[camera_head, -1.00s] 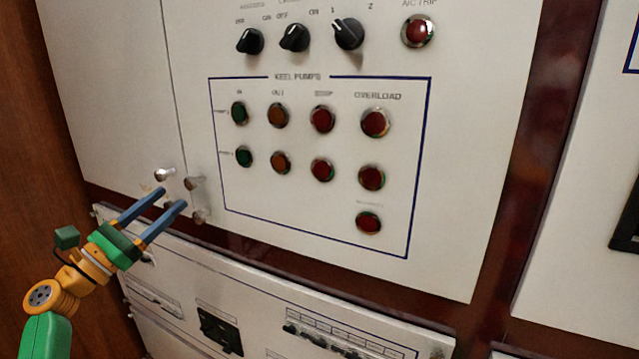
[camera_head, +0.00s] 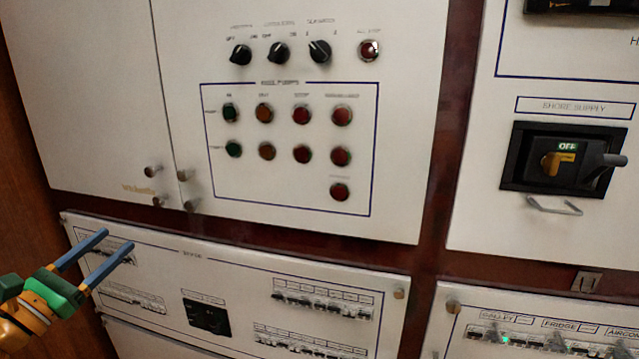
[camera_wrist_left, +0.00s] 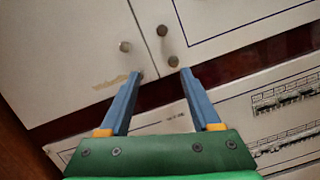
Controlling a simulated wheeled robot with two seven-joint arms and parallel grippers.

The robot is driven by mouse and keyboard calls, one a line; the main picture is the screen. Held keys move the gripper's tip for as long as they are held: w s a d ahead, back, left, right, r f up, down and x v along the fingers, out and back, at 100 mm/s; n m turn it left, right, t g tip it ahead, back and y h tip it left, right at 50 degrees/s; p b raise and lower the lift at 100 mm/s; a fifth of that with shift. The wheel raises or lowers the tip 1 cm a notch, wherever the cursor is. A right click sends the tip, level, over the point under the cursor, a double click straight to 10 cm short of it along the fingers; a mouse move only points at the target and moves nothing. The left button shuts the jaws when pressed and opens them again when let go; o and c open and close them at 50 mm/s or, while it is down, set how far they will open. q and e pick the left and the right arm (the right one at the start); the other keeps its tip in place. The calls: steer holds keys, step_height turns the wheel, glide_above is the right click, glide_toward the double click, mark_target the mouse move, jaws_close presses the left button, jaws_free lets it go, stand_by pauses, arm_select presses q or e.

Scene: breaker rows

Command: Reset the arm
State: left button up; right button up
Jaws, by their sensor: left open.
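My left gripper (camera_head: 106,247) reaches in from the lower left of the head view, in front of the upper left of the lower breaker panel (camera_head: 235,262). Its two blue fingers are apart with nothing between them. The left wrist view also shows the open fingers of my left gripper (camera_wrist_left: 162,75), with cabinet knobs beyond their tips. My right gripper is in neither view.
Small round knobs (camera_head: 152,171) stick out at the left.

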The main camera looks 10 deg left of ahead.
arm_select(q)
steer(key=s+d+f+m+g+y, duration=0.1)
steer(key=d+f+m+g+y, duration=0.2)
steer(key=f, duration=1.2)
steer(key=f+m+g, duration=0.2)
steer(key=f+g, duration=0.3)
steer(key=f, duration=1)
steer(key=s+d+f+m+g, duration=0.2)
steer(key=s+f+m, duration=0.1)
steer(key=s+f, duration=0.3)
steer(key=s+d+f+m+g, duration=0.3)
steer(key=f, duration=0.6)
steer(key=s+d+f+m+g, duration=0.2)
steer(key=s+d+f+m, duration=0.4)
steer(key=s, duration=0.3)
steer(key=s+d+f+m+g, duration=0.2)
steer(key=s+d+f+m, duration=0.3)
steer(key=s+m, duration=0.4)
steer(key=s+d+f+m+g, duration=0.2)
steer(key=s+d+f+m, duration=0.3)
steer(key=s+d, duration=0.4)
step_height(320, 180, up, 14)
steer(key=s+a+m+p, duration=0.1)
steer(key=m+p, duration=0.1)
steer(key=p, duration=1.1)
steer(key=shift+s+a+r+y+p, duration=0.15)
steer(key=shift+r+y+p, duration=0.1)
steer(key=shift+y+p, duration=0.05)
